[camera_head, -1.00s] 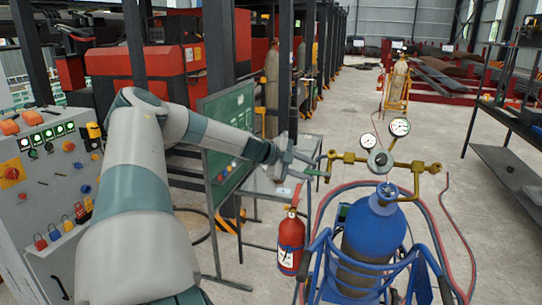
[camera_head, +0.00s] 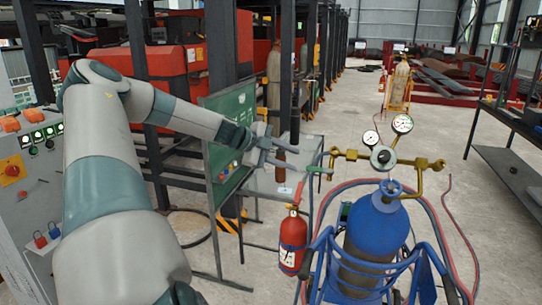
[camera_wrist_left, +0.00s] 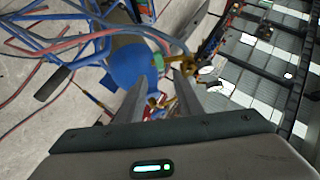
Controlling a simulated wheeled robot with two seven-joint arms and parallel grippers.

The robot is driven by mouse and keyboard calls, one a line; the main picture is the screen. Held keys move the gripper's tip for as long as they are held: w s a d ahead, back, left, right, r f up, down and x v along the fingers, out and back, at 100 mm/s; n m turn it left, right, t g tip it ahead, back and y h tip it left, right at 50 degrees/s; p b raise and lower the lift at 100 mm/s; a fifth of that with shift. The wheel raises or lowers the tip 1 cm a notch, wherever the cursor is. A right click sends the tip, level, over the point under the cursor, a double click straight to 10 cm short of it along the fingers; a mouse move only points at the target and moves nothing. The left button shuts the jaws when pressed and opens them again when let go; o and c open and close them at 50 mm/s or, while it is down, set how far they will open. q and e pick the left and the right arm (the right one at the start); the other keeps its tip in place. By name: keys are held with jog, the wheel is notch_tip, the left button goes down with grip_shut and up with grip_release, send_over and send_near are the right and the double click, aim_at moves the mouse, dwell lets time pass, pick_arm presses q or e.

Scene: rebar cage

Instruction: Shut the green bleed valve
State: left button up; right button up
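The green bleed valve (camera_head: 318,170) is a small green handle at the left end of the brass manifold (camera_head: 348,154), above and left of the blue cylinder (camera_head: 376,228). It also shows in the wrist view (camera_wrist_left: 161,60), just beyond the fingertips. My left gripper (camera_head: 286,146) is to the left of the valve, its fingers spread and pointing right. The lower fingertip lies close to the green handle in the head view; I cannot tell whether they touch. In the wrist view the two fingers (camera_wrist_left: 172,70) stand apart with nothing gripped. My right gripper is out of view.
Two round gauges (camera_head: 402,124) stand on the manifold. A blue cart frame (camera_head: 330,262) and red hoses surround the cylinder. A red fire extinguisher (camera_head: 292,240) stands below my gripper. A green board (camera_head: 230,135) and grey table (camera_head: 300,180) are behind it.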

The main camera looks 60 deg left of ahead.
pick_arm(q)
jog(key=b+v, duration=0.2)
jog(key=v, duration=0.5)
jog(key=shift+w+f, duration=0.1)
dwell(0.5)
